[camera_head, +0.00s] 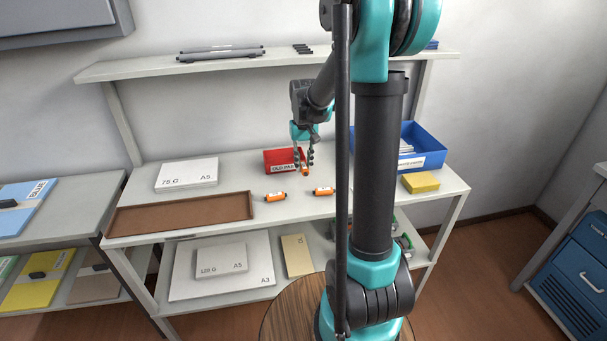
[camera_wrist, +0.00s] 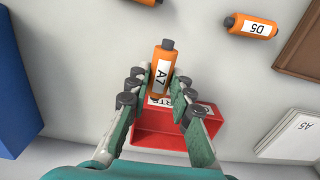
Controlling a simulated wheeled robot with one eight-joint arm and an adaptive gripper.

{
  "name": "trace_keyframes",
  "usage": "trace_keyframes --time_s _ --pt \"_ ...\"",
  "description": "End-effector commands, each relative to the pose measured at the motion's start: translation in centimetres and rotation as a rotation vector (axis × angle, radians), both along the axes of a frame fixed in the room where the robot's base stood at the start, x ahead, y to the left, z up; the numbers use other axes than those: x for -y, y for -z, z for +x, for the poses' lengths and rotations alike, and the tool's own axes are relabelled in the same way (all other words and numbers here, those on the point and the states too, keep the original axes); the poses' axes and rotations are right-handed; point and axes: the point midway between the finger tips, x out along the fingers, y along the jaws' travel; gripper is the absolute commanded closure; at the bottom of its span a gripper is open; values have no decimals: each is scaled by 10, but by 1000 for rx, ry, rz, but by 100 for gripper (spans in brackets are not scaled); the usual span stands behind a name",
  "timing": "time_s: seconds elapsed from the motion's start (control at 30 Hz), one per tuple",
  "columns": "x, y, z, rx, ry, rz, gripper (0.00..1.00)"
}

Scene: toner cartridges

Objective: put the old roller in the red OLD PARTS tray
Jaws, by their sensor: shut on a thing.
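My gripper (camera_head: 304,160) is shut on an orange roller labelled A7 (camera_wrist: 163,58). The roller has dark ends. In the wrist view my gripper (camera_wrist: 157,95) has its fingers on either side of it. The red tray (camera_wrist: 178,141) lies below the roller in that view, its label partly covered by the roller. In the head view the red tray (camera_head: 272,162) stands at the back of the table, and the held roller (camera_head: 306,172) is in front of its right part. I cannot tell the height of the roller above the table.
Two orange cartridges lie on the table: one on the left (camera_head: 275,196), labelled D5 (camera_wrist: 252,25), and one on the right (camera_head: 323,191). A blue bin (camera_head: 432,160) and a yellow block (camera_head: 420,182) are right. A brown tray (camera_head: 150,219) and white A5 stack (camera_head: 187,172) are left.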

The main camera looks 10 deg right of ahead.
Motion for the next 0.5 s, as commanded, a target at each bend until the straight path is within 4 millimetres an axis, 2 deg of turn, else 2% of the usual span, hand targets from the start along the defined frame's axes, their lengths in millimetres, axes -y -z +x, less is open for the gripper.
trace_keyframes --time_s 0.17,0.33,0.5 --pt "0 14 0 0 0 0 100" --pt "0 37 0 0 0 0 100" --pt "0 43 0 0 0 0 100"
